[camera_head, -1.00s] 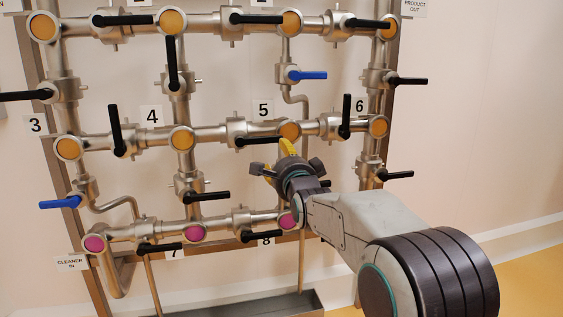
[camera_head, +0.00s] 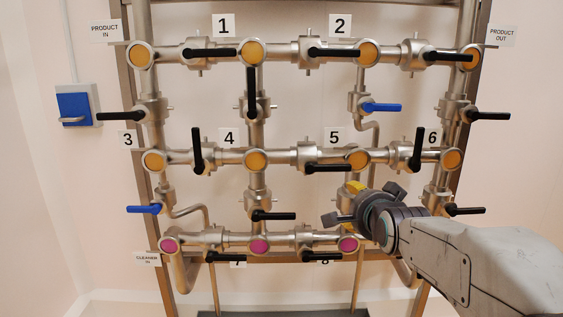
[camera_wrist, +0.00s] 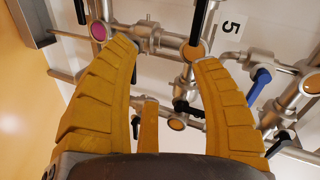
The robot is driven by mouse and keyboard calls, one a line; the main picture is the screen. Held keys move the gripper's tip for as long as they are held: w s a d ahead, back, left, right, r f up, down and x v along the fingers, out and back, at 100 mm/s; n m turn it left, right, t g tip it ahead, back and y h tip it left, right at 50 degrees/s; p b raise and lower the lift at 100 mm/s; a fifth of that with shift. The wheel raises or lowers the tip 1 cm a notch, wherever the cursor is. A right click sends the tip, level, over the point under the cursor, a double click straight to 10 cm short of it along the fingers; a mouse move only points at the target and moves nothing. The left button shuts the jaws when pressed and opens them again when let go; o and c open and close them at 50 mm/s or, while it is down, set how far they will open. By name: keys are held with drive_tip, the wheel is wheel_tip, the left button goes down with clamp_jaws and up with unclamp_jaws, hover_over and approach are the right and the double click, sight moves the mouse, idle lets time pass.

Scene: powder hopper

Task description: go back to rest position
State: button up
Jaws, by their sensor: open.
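My gripper (camera_head: 357,187) is in front of the lower right part of the pipe rack in the head view, mostly hidden behind its own wrist. Only a bit of its yellow fingers shows there. Pipes lie beyond the fingers. Whether any finger touches a pipe cannot be told. My arm reaches in from the lower right.
The steel pipe rack (camera_head: 281,157) carries several black valve handles, blue handles (camera_head: 381,107) and orange and pink caps. A blue switch box (camera_head: 74,108) is on the wall at left. A grey trough (camera_head: 283,313) lies below. Bare wall (camera_head: 525,140) is at right.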

drive_tip(key=s+r+n+g+p, duration=0.1)
drive_tip(key=s+n+g+p, duration=0.4)
drive_tip(key=s, duration=1.2)
drive_tip(key=s+r+n+g+p, duration=0.2)
drive_tip(key=s+n+g+p, duration=0.3)
drive_tip(key=s+n+p, duration=0.4)
drive_tip(key=s+p, duration=0.4)
drive_tip(key=s, duration=0.3)
drive_tip(key=shift+s+a+r, duration=0.2)
drive_tip(key=shift+s, duration=0.2)
